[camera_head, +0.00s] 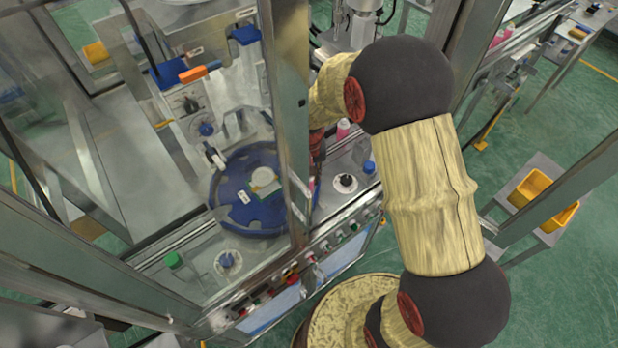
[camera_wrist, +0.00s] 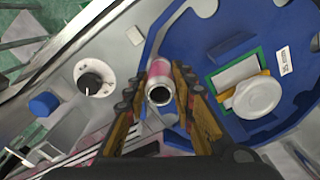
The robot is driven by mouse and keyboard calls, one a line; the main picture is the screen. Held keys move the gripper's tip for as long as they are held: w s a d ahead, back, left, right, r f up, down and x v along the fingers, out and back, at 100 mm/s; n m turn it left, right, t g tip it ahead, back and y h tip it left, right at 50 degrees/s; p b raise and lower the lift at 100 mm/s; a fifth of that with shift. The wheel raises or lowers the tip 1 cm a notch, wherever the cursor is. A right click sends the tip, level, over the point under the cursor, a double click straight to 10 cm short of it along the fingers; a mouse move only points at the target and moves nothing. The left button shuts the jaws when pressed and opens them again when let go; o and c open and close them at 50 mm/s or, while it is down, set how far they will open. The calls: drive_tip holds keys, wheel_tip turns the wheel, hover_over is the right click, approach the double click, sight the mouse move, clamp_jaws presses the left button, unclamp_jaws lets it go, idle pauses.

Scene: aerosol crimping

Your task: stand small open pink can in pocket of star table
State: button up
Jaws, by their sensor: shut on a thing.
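My gripper (camera_wrist: 157,84) is shut on the small pink can (camera_wrist: 159,68), which sits between its two fingers in the wrist view. The can's open, silver-rimmed mouth faces the camera. The blue star table (camera_wrist: 190,28) lies beneath and to the right of the can; I cannot tell whether the can touches it. A dark recess shows in the blue table to the right of the can. In the head view the star table (camera_head: 233,214) is seen through the clear guard, and a metal post and my arm hide most of my gripper and the can.
A white round cap on a green-and-yellow plate (camera_wrist: 252,97) sits on the star table. A black knob (camera_wrist: 91,84) and blue button (camera_wrist: 43,104) are on the metal deck at left. Another pink item (camera_head: 343,128) stands behind. Metal guard posts (camera_head: 287,110) stand close to my arm.

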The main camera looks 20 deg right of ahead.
drive_tip(key=shift+f, duration=0.15)
drive_tip(key=shift+f+b, duration=0.65)
drive_tip(key=shift+f, duration=0.25)
drive_tip(key=shift+f+b, duration=0.3)
drive_tip(key=shift+f, duration=0.25)
drive_tip(key=o, duration=0.9)
drive_tip(key=shift+o, duration=0.5)
wheel_tip(320, 180, up, 12)
drive_tip(key=shift+r, duration=0.1)
